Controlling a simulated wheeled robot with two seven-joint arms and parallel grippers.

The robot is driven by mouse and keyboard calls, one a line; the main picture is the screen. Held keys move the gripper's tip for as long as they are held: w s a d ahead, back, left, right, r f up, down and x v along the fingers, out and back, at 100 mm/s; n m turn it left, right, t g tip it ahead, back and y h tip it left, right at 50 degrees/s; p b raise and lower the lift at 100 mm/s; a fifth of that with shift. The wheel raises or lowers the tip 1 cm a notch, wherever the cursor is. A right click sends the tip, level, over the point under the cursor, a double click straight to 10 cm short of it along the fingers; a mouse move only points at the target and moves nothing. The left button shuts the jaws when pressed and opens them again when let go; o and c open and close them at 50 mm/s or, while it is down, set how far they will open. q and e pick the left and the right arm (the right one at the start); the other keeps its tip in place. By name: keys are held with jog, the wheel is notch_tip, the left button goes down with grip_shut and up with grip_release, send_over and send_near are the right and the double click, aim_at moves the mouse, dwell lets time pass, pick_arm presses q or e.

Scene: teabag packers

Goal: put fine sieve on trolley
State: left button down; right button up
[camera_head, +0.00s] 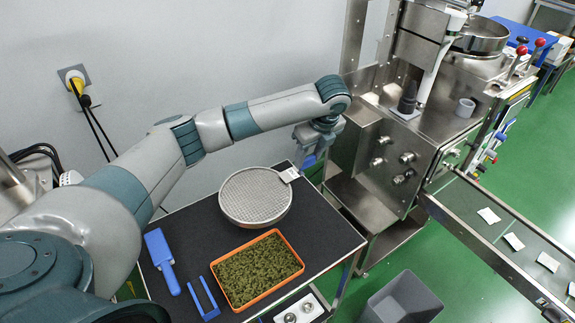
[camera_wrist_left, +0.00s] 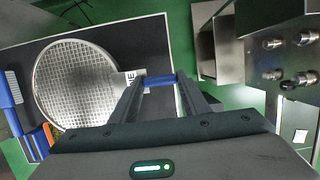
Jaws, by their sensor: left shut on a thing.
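The fine sieve (camera_head: 255,195), a round pale mesh disc with a grey rim and a small white label tab, lies flat over the dark top of the trolley (camera_head: 185,235). It also shows in the left wrist view (camera_wrist_left: 75,85), left of my fingers, with its tab close to the left finger. My left gripper (camera_head: 308,160) points down by the trolley's far right edge, just right of the tab. In the wrist view its fingers are shut on a small blue piece (camera_wrist_left: 158,82). Whether this piece joins the sieve I cannot tell. My right gripper is not in view.
A grey bin (camera_head: 400,300) is at the front right.

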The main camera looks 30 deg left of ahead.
aim_at(290, 169)
pick_arm(q)
jog(key=s+a+f+p, duration=0.1)
jog(key=a+f, duration=0.2)
jog(key=a, duration=0.2)
jog(key=shift+s+p, duration=0.15)
jog(key=shift+p, duration=0.15)
jog(key=shift+f, duration=0.1)
notch_tip(290, 169, down, 3)
jog(key=shift+f+p, duration=0.1)
jog(key=shift+p, duration=0.85)
jog(key=shift+f, duration=0.4)
